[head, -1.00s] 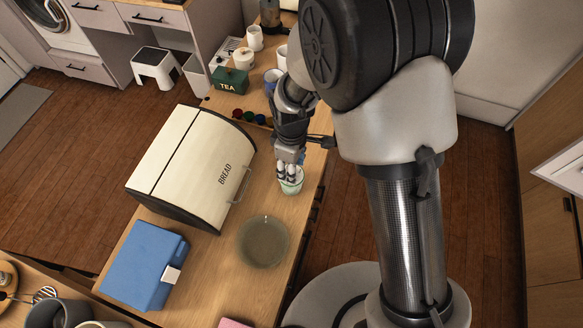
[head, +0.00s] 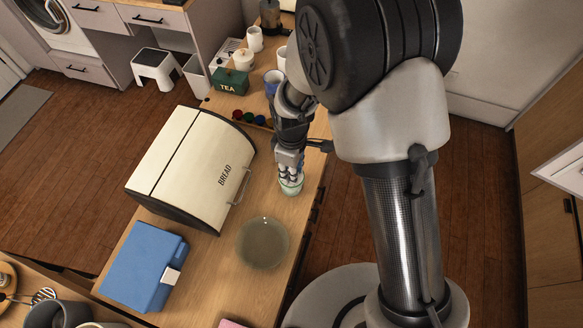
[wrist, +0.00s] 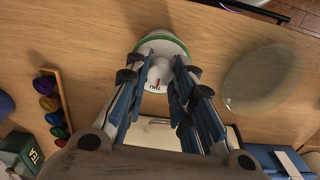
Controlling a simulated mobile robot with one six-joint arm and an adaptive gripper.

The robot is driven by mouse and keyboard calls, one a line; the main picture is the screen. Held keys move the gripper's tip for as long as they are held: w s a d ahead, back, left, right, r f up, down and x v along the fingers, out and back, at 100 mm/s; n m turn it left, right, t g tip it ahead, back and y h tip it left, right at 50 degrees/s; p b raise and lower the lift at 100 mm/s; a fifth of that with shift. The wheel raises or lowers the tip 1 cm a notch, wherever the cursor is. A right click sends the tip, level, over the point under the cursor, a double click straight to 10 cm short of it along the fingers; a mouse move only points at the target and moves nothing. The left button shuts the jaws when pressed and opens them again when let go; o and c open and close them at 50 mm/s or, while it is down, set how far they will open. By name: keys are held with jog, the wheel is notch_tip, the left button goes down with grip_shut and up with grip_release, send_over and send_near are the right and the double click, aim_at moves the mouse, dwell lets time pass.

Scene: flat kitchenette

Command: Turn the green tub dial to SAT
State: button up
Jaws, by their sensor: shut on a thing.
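The green tub (head: 291,188) is a small pale round tub standing on the wooden counter near its right edge. In the wrist view the tub (wrist: 176,41) shows a white top with a green band. Its white dial (wrist: 158,75) carries a red mark. Lettering that looks like THU is readable on the near side, but which day the dial points to cannot be told. My gripper (wrist: 161,70) is over the tub with its fingers closed around the dial. It also shows from above in the head view (head: 290,174), where it hides most of the lid.
A cream bread box (head: 185,165) stands left of the tub. A rack of coloured pods (wrist: 51,105) and the green tea tin (head: 230,81) stand further back.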

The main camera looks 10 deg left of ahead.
grip_shut()
jog(key=m, duration=0.3)
jog(key=shift+m+b, duration=0.3)
jog(key=shift+b, duration=0.05)
jog(key=m, duration=0.5)
jog(key=shift+b, duration=0.3)
jog(key=m, duration=0.5)
jog(key=shift+m+b, duration=0.3)
jog(key=shift+m, duration=1.8)
